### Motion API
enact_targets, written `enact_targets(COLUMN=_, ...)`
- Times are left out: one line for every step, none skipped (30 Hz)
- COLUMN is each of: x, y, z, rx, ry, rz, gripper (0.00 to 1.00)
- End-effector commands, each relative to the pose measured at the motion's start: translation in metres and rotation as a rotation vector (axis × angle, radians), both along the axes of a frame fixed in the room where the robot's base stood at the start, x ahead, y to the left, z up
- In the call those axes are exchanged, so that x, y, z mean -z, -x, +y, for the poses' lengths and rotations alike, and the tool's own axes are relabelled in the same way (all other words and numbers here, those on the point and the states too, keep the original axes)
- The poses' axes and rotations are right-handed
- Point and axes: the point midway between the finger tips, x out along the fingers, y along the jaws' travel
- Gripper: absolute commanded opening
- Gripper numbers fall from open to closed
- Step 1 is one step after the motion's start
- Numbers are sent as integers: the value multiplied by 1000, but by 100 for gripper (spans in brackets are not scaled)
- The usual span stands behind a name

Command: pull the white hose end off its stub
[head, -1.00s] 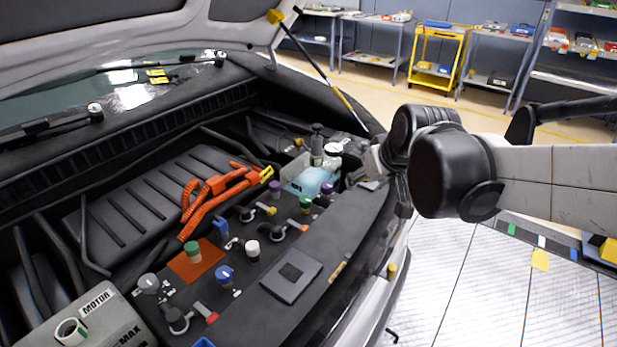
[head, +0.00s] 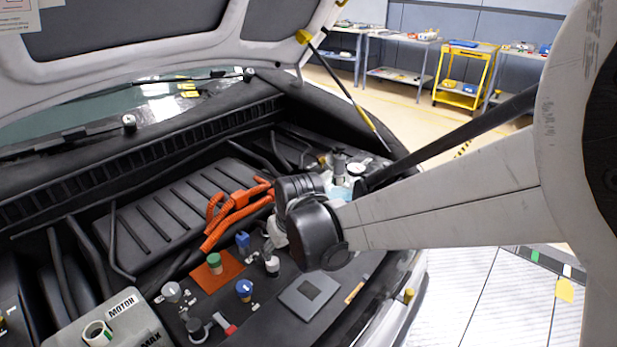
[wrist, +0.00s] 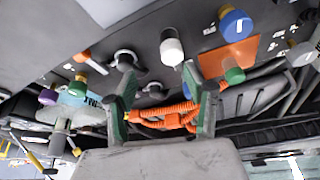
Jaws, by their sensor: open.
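The white hose end (head: 272,265) is a small white cap standing upright on the dark engine-bay panel. It also shows in the wrist view as a white cylinder (wrist: 172,50) above centre, beyond the fingertips. My gripper (wrist: 158,72) is open, with nothing between its two green-grey fingers; the white hose end lies outside them, with a gap that I cannot measure. In the head view my wrist stands just right of and above the white cap, and hides most of my gripper. The stub under the white cap is not clearly visible.
A green cap (head: 214,262) on an orange plate and a blue cap (head: 244,289) stand close by on the left. An orange cable (head: 235,215) runs behind. A flat dark square plate (head: 309,294) lies at the front right. The raised hood (head: 130,40) overhangs the back.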

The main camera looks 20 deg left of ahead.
Motion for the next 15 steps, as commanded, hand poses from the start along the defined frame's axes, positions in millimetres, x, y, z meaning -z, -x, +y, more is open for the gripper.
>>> enact_targets(x=4, y=22, z=10, rx=-35, ry=0, rz=0, gripper=48)
enact_targets(x=8, y=21, z=11, rx=-35, ry=-1, rz=-1, gripper=48)
enact_targets(x=13, y=20, z=13, rx=-35, ry=-1, rz=-1, gripper=48)
enact_targets(x=18, y=19, z=14, rx=-34, ry=-1, rz=0, gripper=48)
enact_targets(x=22, y=18, z=15, rx=-34, ry=-1, rz=0, gripper=48)
enact_targets(x=27, y=17, z=17, rx=-34, ry=-1, rz=0, gripper=48)
enact_targets(x=31, y=16, z=19, rx=-34, ry=-1, rz=0, gripper=48)
enact_targets(x=35, y=15, z=20, rx=-35, ry=-1, rz=-1, gripper=48)
enact_targets(x=40, y=14, z=22, rx=-35, ry=-1, rz=-1, gripper=48)
enact_targets(x=43, y=13, z=24, rx=-35, ry=-1, rz=-1, gripper=48)
enact_targets(x=46, y=12, z=25, rx=-35, ry=-1, rz=-1, gripper=48)
enact_targets(x=49, y=11, z=27, rx=-34, ry=-1, rz=0, gripper=48)
enact_targets(x=52, y=10, z=27, rx=-34, ry=-1, rz=0, gripper=48)
enact_targets(x=54, y=9, z=28, rx=-33, ry=0, rz=-1, gripper=48)
enact_targets(x=56, y=8, z=29, rx=-32, ry=-1, rz=-1, gripper=48)
